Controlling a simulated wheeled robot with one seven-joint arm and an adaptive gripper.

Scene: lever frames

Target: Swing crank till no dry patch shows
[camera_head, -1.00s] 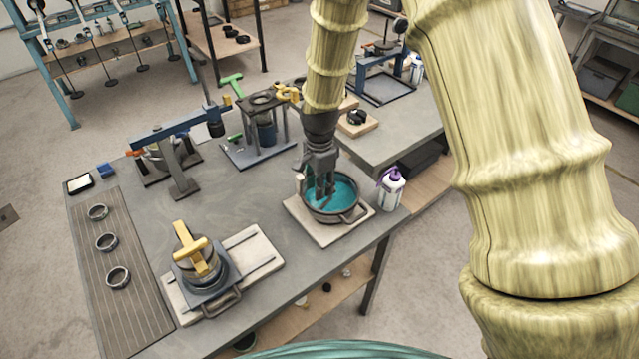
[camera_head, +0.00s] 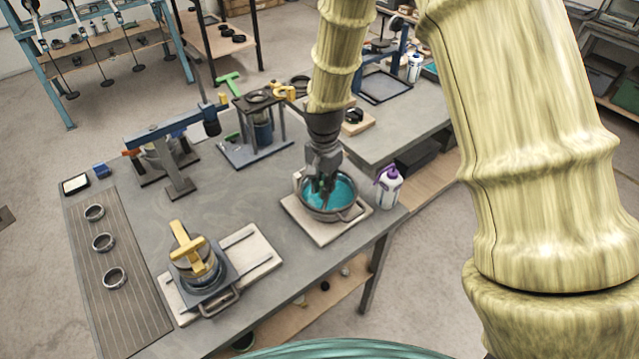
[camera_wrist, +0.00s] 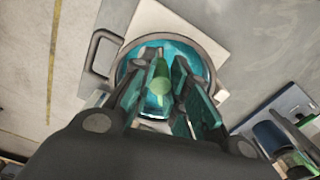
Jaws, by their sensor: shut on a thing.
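A round grey pan (camera_head: 329,215) with teal content (camera_head: 345,191) stands on a pale square board (camera_head: 303,222) near the table's right edge. My gripper (camera_head: 322,187) points down into the pan from above. In the wrist view its dark fingers stand on both sides of a green upright crank handle (camera_wrist: 160,76), and it is shut on this handle. The teal content (camera_wrist: 192,55) shows around the handle. My fingers hide part of the pan's inside, and I cannot tell whether a dry patch lies there.
A purple-capped white bottle (camera_head: 389,186) stands just right of the pan. A yellow-handled pot (camera_head: 197,266) sits at the front left. A blue press (camera_head: 175,130) and a dark stand (camera_head: 257,125) are behind. The table between the pots is clear.

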